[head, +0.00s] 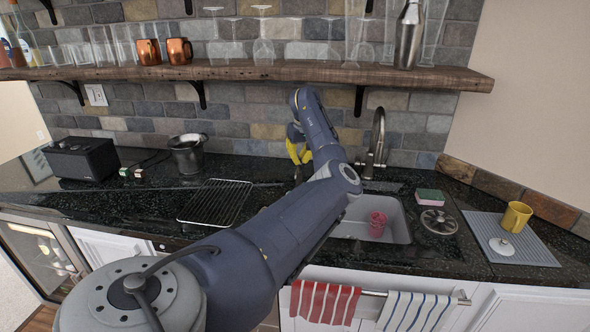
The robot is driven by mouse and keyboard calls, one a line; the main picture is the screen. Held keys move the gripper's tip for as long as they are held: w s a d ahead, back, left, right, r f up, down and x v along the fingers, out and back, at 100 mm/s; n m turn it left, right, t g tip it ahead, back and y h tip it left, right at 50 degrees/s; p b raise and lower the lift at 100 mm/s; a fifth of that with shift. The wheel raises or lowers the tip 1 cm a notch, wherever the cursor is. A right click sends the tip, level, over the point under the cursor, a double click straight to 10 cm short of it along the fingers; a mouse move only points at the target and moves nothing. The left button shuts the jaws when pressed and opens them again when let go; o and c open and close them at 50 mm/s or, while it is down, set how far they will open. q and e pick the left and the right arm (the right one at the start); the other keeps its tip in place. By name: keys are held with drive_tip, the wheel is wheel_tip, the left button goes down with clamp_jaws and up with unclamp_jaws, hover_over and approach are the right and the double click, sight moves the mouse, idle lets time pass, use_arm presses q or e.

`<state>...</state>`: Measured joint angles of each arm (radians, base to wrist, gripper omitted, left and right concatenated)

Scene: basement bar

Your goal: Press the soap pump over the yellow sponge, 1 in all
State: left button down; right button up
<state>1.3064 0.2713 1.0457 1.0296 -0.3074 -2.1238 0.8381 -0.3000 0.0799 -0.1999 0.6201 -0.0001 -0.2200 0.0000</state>
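My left arm reaches from the lower left across the counter to the back wall. Its gripper (298,172) points down behind the sink's left side, mostly hidden by my own arm; its opening does not show. A yellow shape (297,151) shows at the end of that arm, and I cannot tell what it is. A sponge (430,196) with a green top and a pinkish side lies on the counter right of the sink. No wholly yellow sponge is clear, and no soap pump can be made out; my arm covers part of the counter. My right gripper is out of view.
A sink (398,231) with a pink cup (377,223) and a tall faucet (376,140) is right of my arm. A wire rack (216,202) lies left. A yellow mug (516,215) stands on a grey mat (530,251). A wooden shelf (250,71) with glassware hangs above.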

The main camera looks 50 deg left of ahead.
use_arm(q)
drive_tip(key=shift+f, duration=0.85)
drive_tip(key=shift+r, duration=0.2)
drive_tip(key=shift+a+v, duration=0.2)
drive_tip(key=shift+v, duration=0.95)
drive_tip(key=shift+a+v, duration=0.25)
drive_tip(key=shift+v, duration=0.9)
drive_tip(key=shift+w+r, duration=0.15)
drive_tip(key=shift+r, duration=0.05)
drive_tip(key=shift+a+v, duration=0.2)
drive_tip(key=shift+v, duration=0.75)
drive_tip(key=shift+a+v, duration=0.15)
drive_tip(key=shift+v, duration=0.8)
drive_tip(key=shift+a+v, duration=0.2)
drive_tip(key=shift+v, duration=0.75)
drive_tip(key=shift+w+r, duration=0.1)
drive_tip(key=shift+w, duration=0.1)
